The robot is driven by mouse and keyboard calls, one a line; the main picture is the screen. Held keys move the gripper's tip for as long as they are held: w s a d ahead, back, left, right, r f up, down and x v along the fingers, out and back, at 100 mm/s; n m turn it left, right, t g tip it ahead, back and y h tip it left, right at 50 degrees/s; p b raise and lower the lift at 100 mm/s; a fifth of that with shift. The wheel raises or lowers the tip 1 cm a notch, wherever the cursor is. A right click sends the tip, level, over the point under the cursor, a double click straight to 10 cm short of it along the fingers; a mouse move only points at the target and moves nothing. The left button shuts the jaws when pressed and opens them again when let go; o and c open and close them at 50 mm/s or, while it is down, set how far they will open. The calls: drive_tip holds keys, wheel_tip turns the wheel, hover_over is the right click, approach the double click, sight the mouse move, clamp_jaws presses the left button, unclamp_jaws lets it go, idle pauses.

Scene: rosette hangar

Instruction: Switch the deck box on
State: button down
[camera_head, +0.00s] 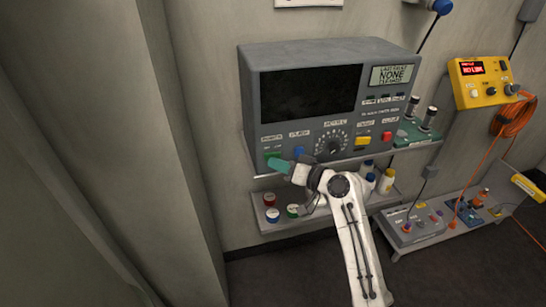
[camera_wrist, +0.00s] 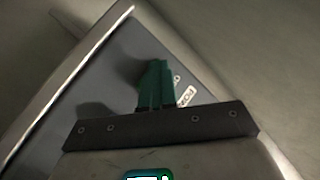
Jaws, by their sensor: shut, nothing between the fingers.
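The deck box appears to be the large grey unit (camera_head: 300,53) on the wall shelf, with a dark blank screen (camera_head: 310,92) and a small lit display (camera_head: 394,75) reading "NONE". A row of controls runs along its lower front. My gripper (camera_head: 272,161) is at the lower left corner of this front, its green fingers shut and empty. A green patch at the fingertips may be a control; I cannot tell if they touch it. In the wrist view the shut fingers (camera_wrist: 156,80) point at the grey panel (camera_wrist: 120,65), beside a partly hidden label (camera_wrist: 187,96) that seems to begin "POW".
A dial (camera_head: 333,145), a yellow button (camera_head: 362,141) and a red button (camera_head: 386,136) sit right of my gripper. Bottles (camera_head: 386,182) and coloured caps (camera_head: 271,215) stand on the shelf below. A yellow box (camera_head: 481,82) with a red display hangs at right.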

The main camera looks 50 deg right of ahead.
drive_tip(key=shift+w+d+r, duration=0.15)
drive_tip(key=shift+w+r, duration=0.05)
drive_tip(key=shift+w, duration=0.1)
idle(0.8)
drive_tip(key=shift+s, duration=0.2)
idle(0.4)
drive_tip(key=shift+s+a+f+p, duration=0.15)
drive_tip(key=shift+s+a+p, duration=0.35)
drive_tip(key=shift+s+a, duration=1.4)
